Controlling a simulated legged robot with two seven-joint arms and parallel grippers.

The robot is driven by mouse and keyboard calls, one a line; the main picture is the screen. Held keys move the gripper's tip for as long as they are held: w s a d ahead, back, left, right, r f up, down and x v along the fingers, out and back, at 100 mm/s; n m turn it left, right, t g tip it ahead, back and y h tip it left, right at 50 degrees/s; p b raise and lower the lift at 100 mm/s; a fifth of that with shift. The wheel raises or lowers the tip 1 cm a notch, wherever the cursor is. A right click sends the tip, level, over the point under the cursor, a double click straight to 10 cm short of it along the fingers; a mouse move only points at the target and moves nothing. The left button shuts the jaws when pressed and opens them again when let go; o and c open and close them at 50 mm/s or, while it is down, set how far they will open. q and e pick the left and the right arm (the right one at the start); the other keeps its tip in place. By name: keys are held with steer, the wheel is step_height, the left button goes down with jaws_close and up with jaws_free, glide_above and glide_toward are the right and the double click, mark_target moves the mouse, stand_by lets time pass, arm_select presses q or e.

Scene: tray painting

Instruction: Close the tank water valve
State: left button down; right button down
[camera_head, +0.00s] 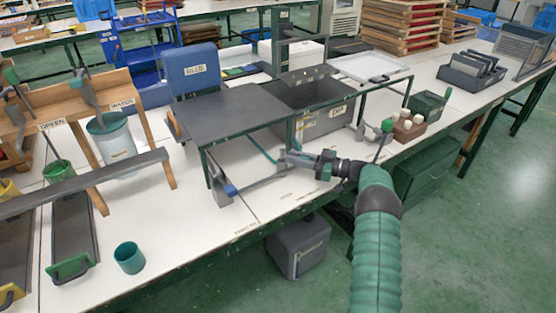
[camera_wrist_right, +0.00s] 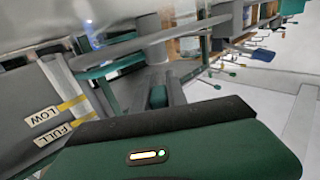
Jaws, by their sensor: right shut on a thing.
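My right gripper (camera_head: 290,158) reaches in from the lower right to the front of the grey tank (camera_head: 322,125) and is shut. In the right wrist view a small dark green handle (camera_wrist_right: 157,97) stands just past the gripper body, where the jaws close on it; it looks like the valve handle. In the head view the gripper hides this handle. LOW and FULL labels (camera_wrist_right: 46,126) with yellow marks show on a grey wall in the right wrist view. My left gripper is not in view.
A dark panel (camera_head: 228,110) on a green frame stands left of the tank. The front-left table has free room around a teal cup (camera_head: 129,258).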

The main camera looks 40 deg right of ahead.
steer(key=shift+d+r, duration=0.1)
steer(key=shift+r, duration=0.05)
steer(key=c, duration=1.3)
jaws_free()
steer(key=v, duration=1.1)
steer(key=p+v, duration=0.1)
steer(key=v, duration=0.4)
steer(key=shift+s+d+f, duration=0.3)
steer(key=shift+d, duration=0.05)
steer(key=shift+c, duration=0.2)
